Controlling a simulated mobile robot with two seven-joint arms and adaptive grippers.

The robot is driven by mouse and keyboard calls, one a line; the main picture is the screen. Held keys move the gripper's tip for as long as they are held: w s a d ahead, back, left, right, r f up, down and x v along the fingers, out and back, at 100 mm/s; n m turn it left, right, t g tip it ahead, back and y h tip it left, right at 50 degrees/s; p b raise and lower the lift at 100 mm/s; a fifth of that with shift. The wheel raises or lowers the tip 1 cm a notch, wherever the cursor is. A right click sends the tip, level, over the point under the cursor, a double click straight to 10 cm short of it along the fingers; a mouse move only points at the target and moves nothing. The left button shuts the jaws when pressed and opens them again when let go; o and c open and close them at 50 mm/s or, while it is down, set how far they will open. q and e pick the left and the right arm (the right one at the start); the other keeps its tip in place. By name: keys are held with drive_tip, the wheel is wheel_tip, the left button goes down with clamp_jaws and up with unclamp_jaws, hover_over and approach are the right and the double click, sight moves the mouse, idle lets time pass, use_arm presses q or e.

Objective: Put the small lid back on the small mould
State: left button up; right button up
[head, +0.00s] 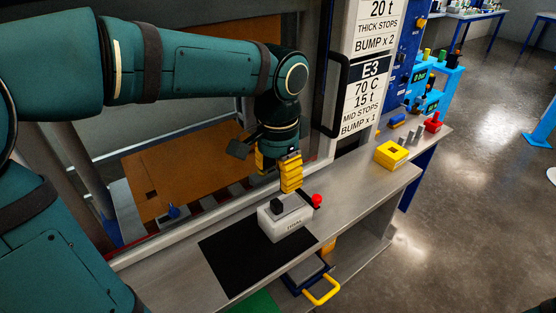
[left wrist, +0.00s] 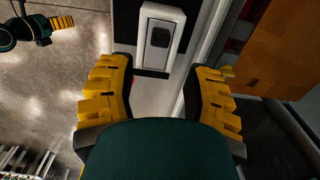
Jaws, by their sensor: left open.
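A small white box (head: 285,222) with a label on its front stands at the far end of a black mat on the steel bench. It has a grey top with a dark block on it; I cannot tell whether this top is a separate lid. The same box shows in the left wrist view (left wrist: 148,58), ahead of the fingers. My left gripper (head: 277,178) is open and empty, just behind and above the box. Its two yellow fingers stand wide apart in the left wrist view (left wrist: 160,98). My right gripper (left wrist: 52,30) shows small at upper left there; its jaws are unclear.
A red knob (head: 317,200) is close right of the box. The black mat (head: 250,270) is bare in front. A signed post (head: 362,85) stands behind the bench.

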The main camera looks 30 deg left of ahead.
use_arm(q)
drive_tip(key=shift+r, duration=1.5)
